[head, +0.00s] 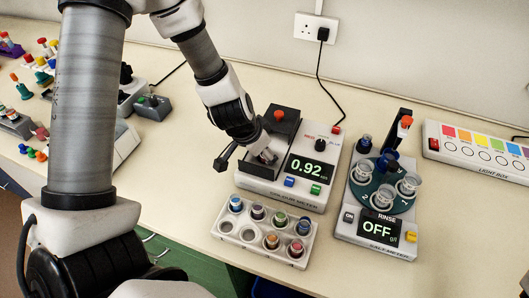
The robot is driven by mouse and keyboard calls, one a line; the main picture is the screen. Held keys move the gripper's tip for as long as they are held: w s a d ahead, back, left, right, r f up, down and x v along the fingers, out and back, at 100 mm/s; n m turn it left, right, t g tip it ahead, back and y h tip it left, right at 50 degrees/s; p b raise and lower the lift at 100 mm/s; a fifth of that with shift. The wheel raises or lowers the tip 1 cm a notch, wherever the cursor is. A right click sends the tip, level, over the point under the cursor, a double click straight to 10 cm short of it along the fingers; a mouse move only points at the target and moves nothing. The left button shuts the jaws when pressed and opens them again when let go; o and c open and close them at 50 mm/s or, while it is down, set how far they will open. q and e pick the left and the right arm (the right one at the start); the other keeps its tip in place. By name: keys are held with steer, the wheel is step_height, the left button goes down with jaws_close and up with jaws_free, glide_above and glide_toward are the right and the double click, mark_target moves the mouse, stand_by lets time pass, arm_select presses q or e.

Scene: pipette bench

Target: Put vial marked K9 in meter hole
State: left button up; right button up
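The colour meter (262,193) stands mid-bench, its display reading 0.92. Its dark raised block (285,128) has an orange-red knob. The meter hole is not clearly visible. My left gripper (266,156) points down at the meter, just left of the display, and covers part of it. Its fingers are too small and dark to show whether they are open or hold a vial. A white vial rack (237,239) in front of the meter holds several colour-capped vials. Two front-left holes look empty. No vial marking is readable, so I cannot pick out K9. My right gripper is not in view.
A machine (375,246) with a round blue-green carousel and an OFF display stands right of the meter. A light box (478,155) is at the far right. A grey box (152,107) and several coloured items are at the left. Bare bench lies behind the meter.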

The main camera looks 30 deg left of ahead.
mark_target(262, 160)
arm_select(q)
steer(key=r+p, duration=0.4)
steer(key=shift+s+a+r, duration=0.15)
steer(key=shift+s+r, duration=0.05)
steer(key=shift+r, duration=0.05)
steer(key=d+p+v, duration=0.1)
steer(key=p+v, duration=0.5)
steer(key=v, duration=0.2)
steer(key=shift+s+a+r, duration=0.25)
steer(key=shift+s+a, duration=0.2)
steer(key=shift+a, duration=0.1)
steer(key=shift+w, duration=0.1)
